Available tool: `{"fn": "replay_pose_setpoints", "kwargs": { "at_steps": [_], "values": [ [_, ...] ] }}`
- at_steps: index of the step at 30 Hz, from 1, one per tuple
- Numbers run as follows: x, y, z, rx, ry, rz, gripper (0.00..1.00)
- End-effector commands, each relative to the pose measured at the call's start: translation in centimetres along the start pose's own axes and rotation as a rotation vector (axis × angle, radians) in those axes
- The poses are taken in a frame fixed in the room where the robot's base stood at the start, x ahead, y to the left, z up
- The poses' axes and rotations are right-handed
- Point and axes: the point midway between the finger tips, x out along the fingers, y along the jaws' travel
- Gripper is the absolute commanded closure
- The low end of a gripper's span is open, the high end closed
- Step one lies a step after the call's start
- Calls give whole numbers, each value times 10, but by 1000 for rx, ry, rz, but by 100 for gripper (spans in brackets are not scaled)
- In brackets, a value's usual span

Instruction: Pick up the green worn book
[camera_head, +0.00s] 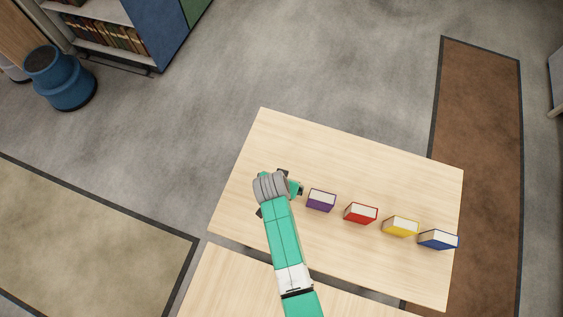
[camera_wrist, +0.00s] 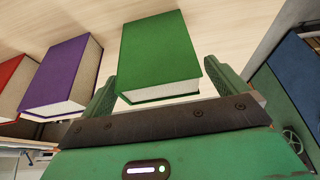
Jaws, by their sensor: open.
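A green book (camera_wrist: 158,55) fills the middle of the wrist view, standing on the pale wooden table, its page edge facing my gripper. My gripper (camera_wrist: 160,88) is open, with one green finger on each side of the book's near end. I cannot tell whether either finger touches it. In the head view my gripper (camera_head: 280,186) is over the left part of the table (camera_head: 330,150), and my arm hides most of the green book there. Wear on the cover is not clear.
A purple book (camera_head: 321,201) stands just right of my gripper, then a red book (camera_head: 360,213), a yellow book (camera_head: 400,227) and a blue book (camera_head: 438,239) in a row. The table's far side is clear. A blue stool (camera_head: 60,78) stands on the floor far left.

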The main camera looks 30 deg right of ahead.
Motion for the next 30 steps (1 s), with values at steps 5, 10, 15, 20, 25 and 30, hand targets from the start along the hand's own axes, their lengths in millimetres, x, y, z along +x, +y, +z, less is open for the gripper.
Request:
{"fn": "replay_pose_setpoints", "kwargs": {
  "at_steps": [5,10,15,20,25,30],
  "values": [
    [6,0,0,0,0,0,2],
    [6,0,0,0,0,0,16],
    [6,0,0,0,0,-1,49],
    [5,0,0,0,1,-1,59],
    [2,0,-2,0,2,-2,59],
    [-13,-1,-8,1,3,-3,59]
  ]
}}
